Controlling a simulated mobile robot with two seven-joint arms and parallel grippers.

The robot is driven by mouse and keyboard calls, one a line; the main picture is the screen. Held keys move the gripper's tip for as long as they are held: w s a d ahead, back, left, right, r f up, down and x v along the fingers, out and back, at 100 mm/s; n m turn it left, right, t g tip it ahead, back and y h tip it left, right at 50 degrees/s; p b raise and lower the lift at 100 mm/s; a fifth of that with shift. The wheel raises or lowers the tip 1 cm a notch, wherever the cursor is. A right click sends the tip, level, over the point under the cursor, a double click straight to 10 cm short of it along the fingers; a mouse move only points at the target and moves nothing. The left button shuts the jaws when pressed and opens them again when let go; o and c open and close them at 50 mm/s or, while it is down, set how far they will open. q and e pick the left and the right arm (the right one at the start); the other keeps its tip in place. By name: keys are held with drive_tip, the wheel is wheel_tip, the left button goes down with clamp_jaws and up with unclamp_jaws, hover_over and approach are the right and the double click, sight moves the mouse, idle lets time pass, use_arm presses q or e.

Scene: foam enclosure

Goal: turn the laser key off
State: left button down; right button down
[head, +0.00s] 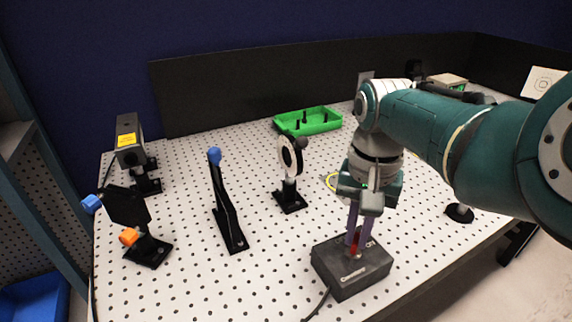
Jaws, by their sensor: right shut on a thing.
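The laser key box (350,279) is a dark grey block near the front edge of the perforated table, with a cable leaving its front left side. A small red key (355,247) stands on its top face. My right gripper (355,245) points down over the box, its purple-grey fingers shut on the key. The fingers partly hide the key, and I cannot tell which way it is turned. My left gripper is not in view.
On the perforated white table (185,200) stand a laser head (129,140), a blue-tipped lever (224,205), a round lens mount (289,165) and a black mount with blue and orange knobs (130,209). A green tray (308,121) lies at the back.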

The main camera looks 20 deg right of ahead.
sight(357, 238)
drive_tip(key=n+p, duration=0.1)
drive_tip(key=n, duration=0.3)
drive_tip(key=shift+r+n, duration=0.1)
drive_tip(key=shift+n, duration=0.2)
drive_tip(key=shift+n+p, duration=0.3)
drive_tip(key=shift+n, duration=2.3)
drive_tip(key=c, duration=0.9)
unclamp_jaws()
drive_tip(key=shift+c, duration=0.2)
wheel_tip(357, 238, up, 10)
drive_tip(key=p, duration=0.6)
